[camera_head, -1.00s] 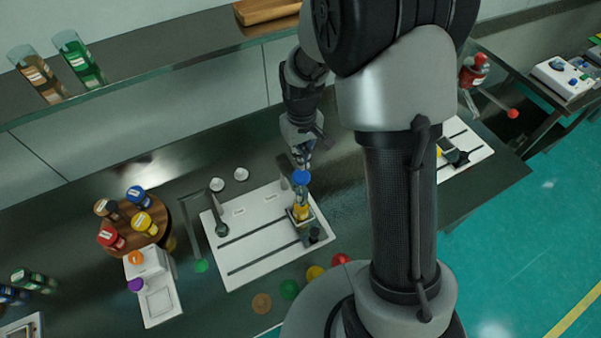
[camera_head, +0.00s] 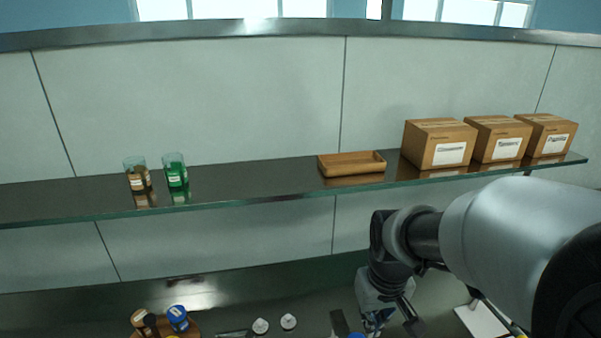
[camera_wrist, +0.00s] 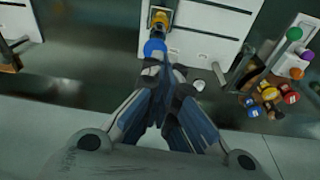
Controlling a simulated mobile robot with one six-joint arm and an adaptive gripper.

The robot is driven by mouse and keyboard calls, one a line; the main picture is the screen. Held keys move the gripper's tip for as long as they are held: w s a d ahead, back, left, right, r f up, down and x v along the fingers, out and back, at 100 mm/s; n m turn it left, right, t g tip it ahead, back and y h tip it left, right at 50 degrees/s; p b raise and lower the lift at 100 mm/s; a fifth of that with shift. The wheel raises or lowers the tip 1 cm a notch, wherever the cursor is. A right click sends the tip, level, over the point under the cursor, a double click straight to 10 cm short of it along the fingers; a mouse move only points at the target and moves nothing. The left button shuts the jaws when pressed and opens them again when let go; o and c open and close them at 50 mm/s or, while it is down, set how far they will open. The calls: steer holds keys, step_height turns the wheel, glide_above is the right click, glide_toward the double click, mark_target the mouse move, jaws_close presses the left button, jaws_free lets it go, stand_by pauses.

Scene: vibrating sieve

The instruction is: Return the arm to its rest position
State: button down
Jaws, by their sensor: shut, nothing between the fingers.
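My arm comes in from the right edge of the head view and bends down toward the counter. My gripper (camera_head: 375,322) is at the bottom of that view, above the dark counter. In the wrist view its fingers (camera_wrist: 168,72) are closed together with nothing between them. A blue round cap or knob (camera_wrist: 155,47) shows just beyond the fingertips. A yellow container (camera_wrist: 159,20) stands past it on a white machine base (camera_wrist: 207,45). I cannot tell the exact gap between the fingertips and the blue cap.
Above the counter runs a shelf (camera_head: 240,196) with a brown jar (camera_head: 137,178), a green jar (camera_head: 176,174), a wooden tray (camera_head: 351,165) and cardboard boxes (camera_head: 438,144). Bottles with coloured caps (camera_wrist: 268,95) stand on a round wooden stand.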

steer(key=s+r+m+t+b, duration=0.1)
steer(key=s+t+b, duration=0.2)
steer(key=s+b, duration=0.4)
steer(key=s, duration=0.9)
steer(key=shift+s, duration=0.2)
